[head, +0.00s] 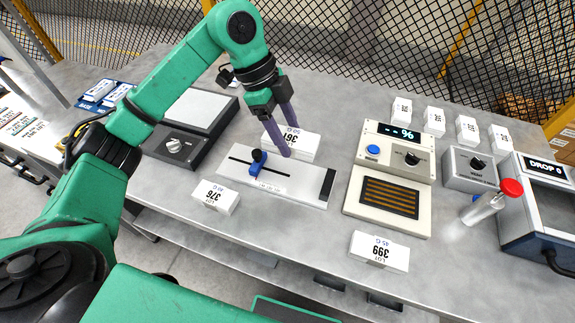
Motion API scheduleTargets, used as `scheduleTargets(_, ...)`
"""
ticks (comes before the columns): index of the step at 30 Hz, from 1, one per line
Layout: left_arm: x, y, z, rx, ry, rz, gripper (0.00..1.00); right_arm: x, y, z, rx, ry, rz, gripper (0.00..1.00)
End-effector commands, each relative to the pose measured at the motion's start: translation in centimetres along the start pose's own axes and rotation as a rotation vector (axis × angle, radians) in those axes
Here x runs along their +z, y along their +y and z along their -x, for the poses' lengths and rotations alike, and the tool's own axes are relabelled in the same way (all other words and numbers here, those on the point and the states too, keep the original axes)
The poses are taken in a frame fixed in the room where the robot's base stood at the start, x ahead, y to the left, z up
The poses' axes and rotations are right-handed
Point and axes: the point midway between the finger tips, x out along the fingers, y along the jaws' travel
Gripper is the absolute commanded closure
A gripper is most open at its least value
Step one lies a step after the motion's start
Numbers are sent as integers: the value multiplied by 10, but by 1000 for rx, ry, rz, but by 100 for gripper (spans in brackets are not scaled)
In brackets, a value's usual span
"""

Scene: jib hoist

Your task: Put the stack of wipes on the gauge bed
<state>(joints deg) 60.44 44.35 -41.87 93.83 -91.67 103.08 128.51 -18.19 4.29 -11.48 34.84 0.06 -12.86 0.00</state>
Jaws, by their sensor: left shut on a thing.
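The white stack of wipes (305,145), labelled 361, is at the far edge of the pale gauge bed (305,190). The bed is a flat plate with a slot, a blue slider and a dark end block. My left gripper (287,140) reaches down from above, its purple fingers shut on the 361 stack, one finger in front of it. I cannot tell whether the stack touches the bench or hangs just above it. My right gripper is not in view.
Similar white stacks labelled 376 (216,197) and 399 (379,252) lie nearer the front. A dark scale (175,147) stands left, a beige panel device (390,215) right. Several small white blocks line the back right.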

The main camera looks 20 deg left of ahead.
Motion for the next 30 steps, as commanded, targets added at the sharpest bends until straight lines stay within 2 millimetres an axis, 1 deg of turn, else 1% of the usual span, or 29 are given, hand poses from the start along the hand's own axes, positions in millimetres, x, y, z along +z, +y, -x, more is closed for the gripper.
scheduleTargets(1, 6, 2, -14, 8, -1, 4, 94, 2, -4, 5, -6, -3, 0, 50)
scheduleTargets(3, 14, 2, -35, 7, 0, 3, 94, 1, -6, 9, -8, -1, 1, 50)
scheduleTargets(5, 21, 1, -51, 6, 0, 3, 94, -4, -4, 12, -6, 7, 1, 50)
scheduleTargets(6, 24, 2, -59, 4, 0, 1, 94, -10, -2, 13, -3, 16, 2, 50)
scheduleTargets(10, 32, 0, -78, 2, 1, 1, 94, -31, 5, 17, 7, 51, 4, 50)
scheduleTargets(12, 37, 1, -89, 2, 0, 3, 94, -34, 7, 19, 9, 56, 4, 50)
scheduleTargets(15, 43, 0, -105, 2, 1, 2, 94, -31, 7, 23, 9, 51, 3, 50)
scheduleTargets(17, 45, 0, -110, -1, 1, 1, 94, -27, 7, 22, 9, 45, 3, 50)
scheduleTargets(21, 45, 0, -110, -2, 1, 0, 94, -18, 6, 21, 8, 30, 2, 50)
scheduleTargets(25, 46, 0, -113, -1, 0, 0, 94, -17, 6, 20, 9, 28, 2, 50)
scheduleTargets(26, 46, 0, -113, -1, 0, 0, 28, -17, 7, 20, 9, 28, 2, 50)
scheduleTargets(27, 46, 0, -112, -1, 0, 0, 13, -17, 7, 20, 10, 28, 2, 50)
scheduleTargets(28, 46, 0, -112, -1, 0, 0, 6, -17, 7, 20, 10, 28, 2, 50)
scheduleTargets(30, 46, 0, -112, -1, 0, 0, 6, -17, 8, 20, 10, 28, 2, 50)
